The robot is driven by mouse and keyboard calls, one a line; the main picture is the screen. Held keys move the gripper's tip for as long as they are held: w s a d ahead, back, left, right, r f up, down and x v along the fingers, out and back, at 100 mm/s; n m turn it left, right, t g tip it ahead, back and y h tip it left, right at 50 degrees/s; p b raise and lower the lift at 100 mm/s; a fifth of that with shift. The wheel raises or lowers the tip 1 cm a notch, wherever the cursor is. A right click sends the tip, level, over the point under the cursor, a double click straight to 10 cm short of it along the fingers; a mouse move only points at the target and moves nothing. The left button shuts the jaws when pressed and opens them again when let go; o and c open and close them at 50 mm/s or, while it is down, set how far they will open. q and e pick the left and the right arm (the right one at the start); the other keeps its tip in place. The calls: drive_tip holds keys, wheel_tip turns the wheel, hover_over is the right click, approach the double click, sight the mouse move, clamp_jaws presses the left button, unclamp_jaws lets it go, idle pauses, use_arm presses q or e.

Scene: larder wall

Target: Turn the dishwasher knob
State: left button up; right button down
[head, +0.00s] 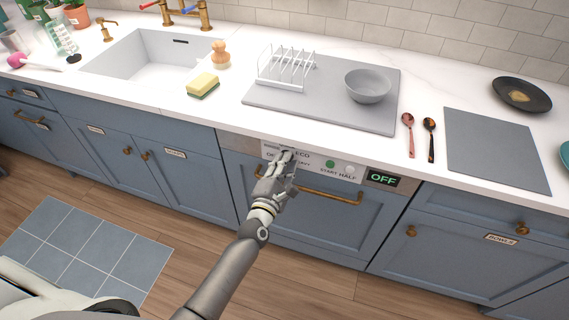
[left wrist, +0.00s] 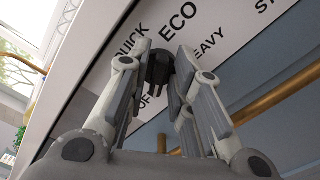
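The dishwasher knob (left wrist: 160,69) is small and dark in the left wrist view, with the printed words QUICK, ECO, HEAVY and OFF around it. My left gripper (left wrist: 163,58) has a finger on each side of the knob and looks shut on it. I cannot tell which way the knob points. In the head view my left gripper (head: 284,160) is at the dishwasher's control panel (head: 345,172) and hides the knob. A green START button (head: 330,164) and a display (head: 382,179) reading OFF are to its right. My right gripper is not in view.
The dishwasher's bar handle (head: 335,196) runs just below the panel, close to my left gripper. The countertop above holds a dish rack (head: 287,70), a grey bowl (head: 368,86), a sponge (head: 203,85) and two spoons. The floor in front is open.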

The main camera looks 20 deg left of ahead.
use_arm(q)
clamp_jaws()
drive_tip(key=shift+m, duration=0.4)
drive_tip(key=m+p, duration=0.1)
drive_tip(key=m, duration=0.3)
drive_tip(key=shift+f+m, duration=0.1)
drive_tip(key=shift+m, duration=0.2)
drive_tip(key=m+p, duration=0.1)
drive_tip(key=m, duration=0.2)
drive_tip(key=shift+f+m, duration=0.1)
drive_tip(key=shift+m, duration=0.2)
drive_tip(key=m+p, duration=0.1)
drive_tip(key=m, duration=0.2)
drive_tip(key=shift+f+m, duration=0.1)
drive_tip(key=shift+m, duration=0.2)
drive_tip(key=m+p, duration=0.1)
drive_tip(key=m, duration=0.4)
drive_tip(key=shift+a+f, duration=0.1)
drive_tip(key=shift+a, duration=0.05)
drive_tip(key=m, duration=0.6)
drive_tip(key=shift+a+f, duration=0.1)
drive_tip(key=shift+a, duration=0.05)
